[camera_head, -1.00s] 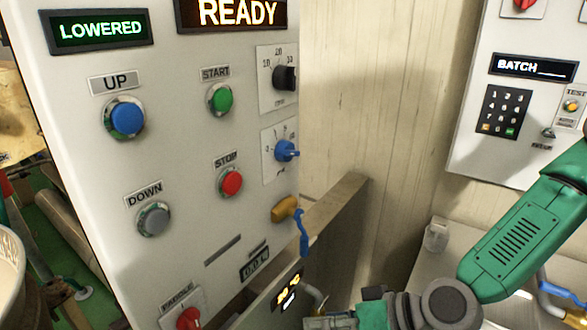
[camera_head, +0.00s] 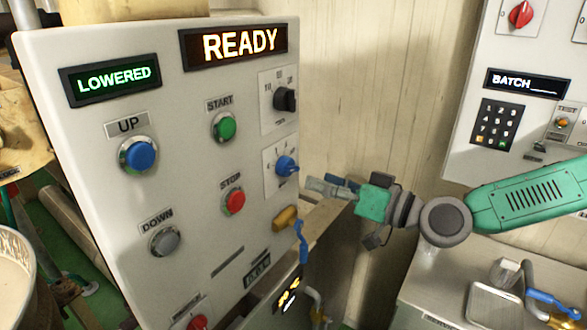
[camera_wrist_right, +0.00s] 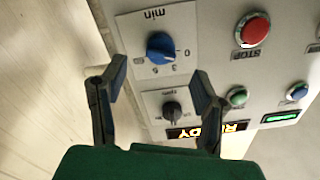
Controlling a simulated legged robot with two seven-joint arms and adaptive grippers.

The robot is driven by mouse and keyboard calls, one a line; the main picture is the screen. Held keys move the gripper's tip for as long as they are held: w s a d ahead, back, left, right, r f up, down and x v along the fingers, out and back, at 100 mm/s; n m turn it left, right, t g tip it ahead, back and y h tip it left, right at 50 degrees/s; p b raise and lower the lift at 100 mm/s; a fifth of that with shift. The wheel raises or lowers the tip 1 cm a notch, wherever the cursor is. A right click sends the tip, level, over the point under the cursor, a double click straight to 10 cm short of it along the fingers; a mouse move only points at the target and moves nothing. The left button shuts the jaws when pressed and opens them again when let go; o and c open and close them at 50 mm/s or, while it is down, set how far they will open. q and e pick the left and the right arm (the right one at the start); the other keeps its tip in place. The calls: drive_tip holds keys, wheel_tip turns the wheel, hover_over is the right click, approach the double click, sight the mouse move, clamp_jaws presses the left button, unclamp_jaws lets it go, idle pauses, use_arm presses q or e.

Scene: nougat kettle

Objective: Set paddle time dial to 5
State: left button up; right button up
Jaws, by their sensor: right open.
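The blue dial (camera_head: 287,166) sits on a white plate at the right side of the control panel. In the right wrist view this blue dial (camera_wrist_right: 160,46) has a "min" label and numbers around it; its exact setting is too small to tell. A black dial (camera_head: 285,99) sits above it, and it also shows in the wrist view (camera_wrist_right: 171,112). My right gripper (camera_head: 328,187) is open and empty just right of the blue dial, apart from it. In the wrist view its fingers (camera_wrist_right: 159,78) are spread on either side below the blue dial. My left gripper is not in view.
The panel has a green START button (camera_head: 224,127), a red STOP button (camera_head: 234,201), blue UP button (camera_head: 138,155) and grey DOWN button (camera_head: 164,240). A yellow valve with a blue handle (camera_head: 301,240) juts out below the blue dial. A keypad panel (camera_head: 497,125) hangs at right.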

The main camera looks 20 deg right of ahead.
sight(288, 168)
drive_tip(key=p+x, duration=0.1)
drive_tip(key=x, duration=0.6)
drive_tip(key=c, duration=1.2)
